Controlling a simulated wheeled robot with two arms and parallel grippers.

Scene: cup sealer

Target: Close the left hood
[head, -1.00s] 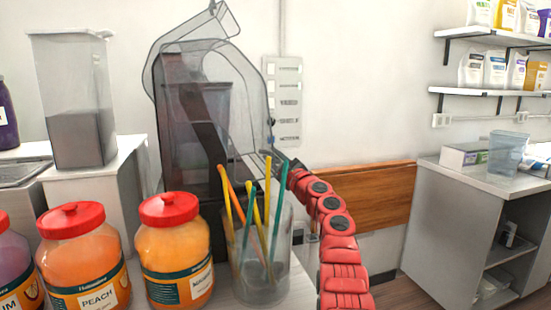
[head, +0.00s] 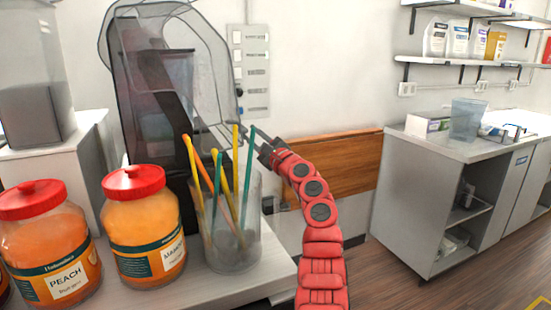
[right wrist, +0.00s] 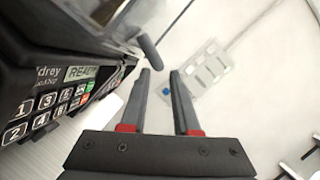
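The hood (head: 205,75) is a clear, smoky cover on the dark machine (head: 160,95) at the left of the head view. It looks raised, its curved top standing above the machine body. My right gripper (head: 256,142) is just right of the hood's lower right edge, behind the straws. In the right wrist view the gripper (right wrist: 161,73) is open, with nothing between its fingers. A dark rounded bar (right wrist: 150,52) lies just beyond the left fingertip; I cannot tell whether they touch. A keypad panel (right wrist: 60,100) reading "READY" is to the left. My left gripper is out of view.
A clear cup of straws (head: 232,235) and red-lidded jars (head: 145,225) stand on the near counter, in front of the machine. A wall switch panel (head: 252,70) is behind my gripper. A grey cabinet (head: 430,200) is at the right, with open floor before it.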

